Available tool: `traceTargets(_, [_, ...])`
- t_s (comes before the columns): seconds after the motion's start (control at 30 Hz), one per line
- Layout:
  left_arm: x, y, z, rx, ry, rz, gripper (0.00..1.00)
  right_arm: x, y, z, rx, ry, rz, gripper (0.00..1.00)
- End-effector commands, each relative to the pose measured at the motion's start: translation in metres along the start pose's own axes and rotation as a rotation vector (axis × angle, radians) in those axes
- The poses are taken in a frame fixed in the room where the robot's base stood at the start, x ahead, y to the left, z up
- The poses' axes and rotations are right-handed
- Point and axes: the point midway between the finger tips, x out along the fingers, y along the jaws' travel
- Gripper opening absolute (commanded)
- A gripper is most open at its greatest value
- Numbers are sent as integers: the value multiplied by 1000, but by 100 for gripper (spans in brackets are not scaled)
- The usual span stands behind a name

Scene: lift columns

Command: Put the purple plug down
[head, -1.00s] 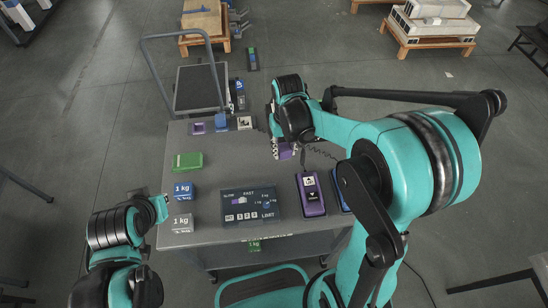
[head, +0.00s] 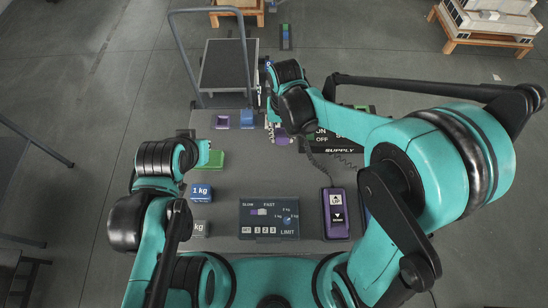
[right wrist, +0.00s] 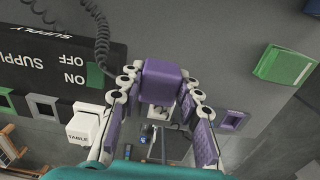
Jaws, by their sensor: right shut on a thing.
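My right gripper (head: 276,124) is shut on the purple plug (head: 284,137), near the table's back edge. In the right wrist view the plug (right wrist: 162,82) sits between the fingertips, over the grey tabletop; I cannot tell whether it touches. A dark coiled cable (right wrist: 101,38) shows beside it. The purple hand pendant (head: 336,213) lies on the right of the table. A purple socket (head: 222,122) is at the back left edge, apart from the plug. My left gripper (head: 204,153) is by the green block (head: 210,160); its jaws are not clear.
A blue socket (head: 247,119) stands beside the purple one. The black supply box (head: 346,140) is right of the plug. A white TABLE plug (right wrist: 84,126) shows in the wrist view. Two weights, blue (head: 201,192) and grey (head: 199,228), and a control panel (head: 268,219) lie nearer. The table's middle is clear.

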Motion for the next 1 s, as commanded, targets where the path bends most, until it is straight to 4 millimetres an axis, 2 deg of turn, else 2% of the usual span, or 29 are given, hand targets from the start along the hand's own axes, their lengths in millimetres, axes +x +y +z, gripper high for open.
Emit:
traceTargets(0.03, [6,0,4,0,0,0,0,11,-7,11,-5,0,0,8])
traceTargets(0.1, [9,0,6,0,0,0,0,19,-14,23,-4,0,0,8])
traceTargets(0.3, [13,0,9,0,0,0,0,30,-24,42,-1,0,0,8])
traceTargets(0.43, [16,0,11,0,0,0,0,38,-26,44,1,0,0,8])
traceTargets(0.67, [29,0,20,0,0,0,0,71,-25,43,1,0,0,8])
traceTargets(1.0, [30,0,21,0,0,0,0,73,-25,43,1,0,0,8])
